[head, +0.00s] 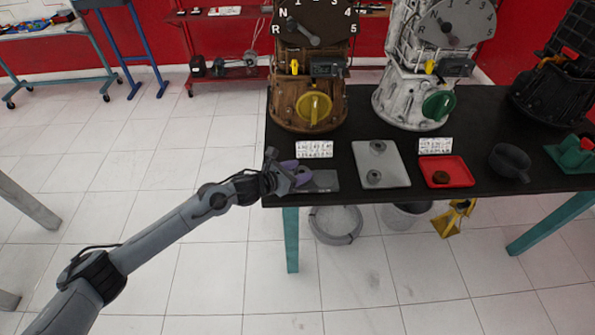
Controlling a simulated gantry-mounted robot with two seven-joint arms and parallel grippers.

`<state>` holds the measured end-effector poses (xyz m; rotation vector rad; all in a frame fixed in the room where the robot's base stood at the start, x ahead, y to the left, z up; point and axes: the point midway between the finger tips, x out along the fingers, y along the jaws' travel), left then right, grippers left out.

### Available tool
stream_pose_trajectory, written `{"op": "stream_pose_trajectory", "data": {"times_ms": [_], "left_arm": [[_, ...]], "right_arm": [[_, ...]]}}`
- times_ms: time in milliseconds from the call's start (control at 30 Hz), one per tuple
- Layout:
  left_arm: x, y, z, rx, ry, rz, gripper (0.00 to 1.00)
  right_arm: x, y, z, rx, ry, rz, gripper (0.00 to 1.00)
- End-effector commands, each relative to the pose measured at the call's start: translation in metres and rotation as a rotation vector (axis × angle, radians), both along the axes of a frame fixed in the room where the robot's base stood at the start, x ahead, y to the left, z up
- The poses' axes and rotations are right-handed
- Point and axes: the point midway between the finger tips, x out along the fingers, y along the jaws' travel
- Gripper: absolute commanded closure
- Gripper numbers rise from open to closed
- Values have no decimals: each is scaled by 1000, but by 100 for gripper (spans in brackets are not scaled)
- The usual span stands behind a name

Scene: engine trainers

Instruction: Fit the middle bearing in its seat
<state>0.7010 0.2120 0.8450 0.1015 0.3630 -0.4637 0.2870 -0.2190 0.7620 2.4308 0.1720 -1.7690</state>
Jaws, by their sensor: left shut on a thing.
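My left gripper (296,174), with purple fingers, is at the front left edge of the black table, over a dark grey mat (325,181). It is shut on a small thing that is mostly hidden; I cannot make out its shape. A light grey tray (381,161) to its right carries two round grey bearing-like parts, one at the back (378,146) and one at the front (374,177). I cannot tell from this view which part is the middle bearing or where its seat is. My right gripper is not in view.
The black table (478,135) carries a brown engine trainer (312,75), a white one (410,60) and a black one at the far right. A red tray (458,161) with a brown part, a dark cup (510,162) and white label cards (314,149) stand in front.

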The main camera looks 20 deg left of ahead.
Motion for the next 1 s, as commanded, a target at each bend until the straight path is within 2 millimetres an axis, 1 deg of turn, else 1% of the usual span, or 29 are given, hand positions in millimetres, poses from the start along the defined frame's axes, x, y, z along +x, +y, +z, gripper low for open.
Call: {"op": "stream_pose_trajectory", "data": {"times_ms": [1000], "left_arm": [[0, 0, -14, 0, -1, 0, 100]], "right_arm": [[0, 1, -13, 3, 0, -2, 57]]}}
